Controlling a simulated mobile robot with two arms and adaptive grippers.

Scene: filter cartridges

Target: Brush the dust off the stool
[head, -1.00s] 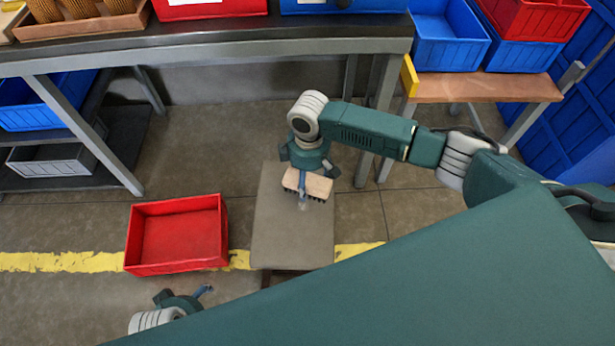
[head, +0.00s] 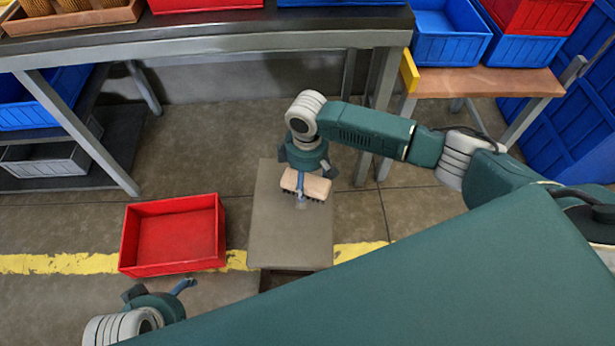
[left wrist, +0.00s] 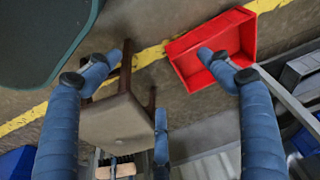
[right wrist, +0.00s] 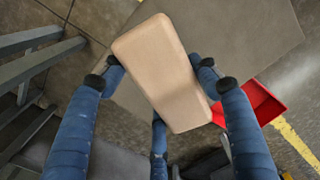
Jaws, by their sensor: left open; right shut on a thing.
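The stool (head: 290,235) has a flat grey-brown square seat and stands in the middle of the head view. Its seat and dark legs also show in the left wrist view (left wrist: 115,125). My right gripper (head: 306,178) is over the far part of the seat, shut on a brush (head: 306,186). The brush has a pale wooden block with dark bristles facing the seat; whether they touch it I cannot tell. The block fills the middle of the right wrist view (right wrist: 160,72). My left gripper (head: 183,288) is open and empty, low at the left, apart from the stool.
An empty red bin (head: 173,236) stands on the floor just left of the stool. A grey workbench (head: 220,44) runs along the back. A wooden-topped bench (head: 480,82) with blue and red bins is at the back right. A yellow line (head: 60,263) crosses the floor.

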